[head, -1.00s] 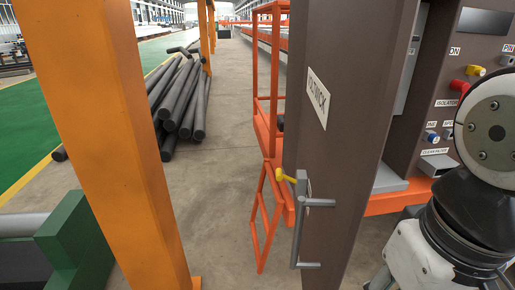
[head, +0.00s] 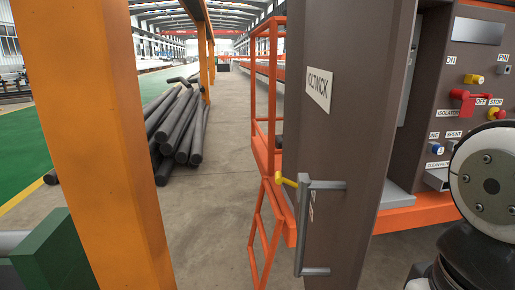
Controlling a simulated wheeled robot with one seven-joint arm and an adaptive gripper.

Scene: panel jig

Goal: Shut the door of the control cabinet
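The brown control cabinet door (head: 352,110) stands open, seen nearly face-on to its narrow outer side, with a white "VOLTWICK" label (head: 318,89). A grey bar handle (head: 303,228) is on its lower part, with a yellow key or knob (head: 286,181) beside the handle's top. The control cabinet (head: 480,60) is behind it at the right, its panel with switches and labels exposed. My arm shows at the lower right, apart from the door in the picture. My gripper is not in view.
An orange post (head: 90,130) stands close on the left. Black pipes (head: 180,125) lie piled on the floor behind it. An orange railing (head: 265,150) is just left of the door. A green block (head: 65,255) sits at lower left. Concrete floor between post and door is clear.

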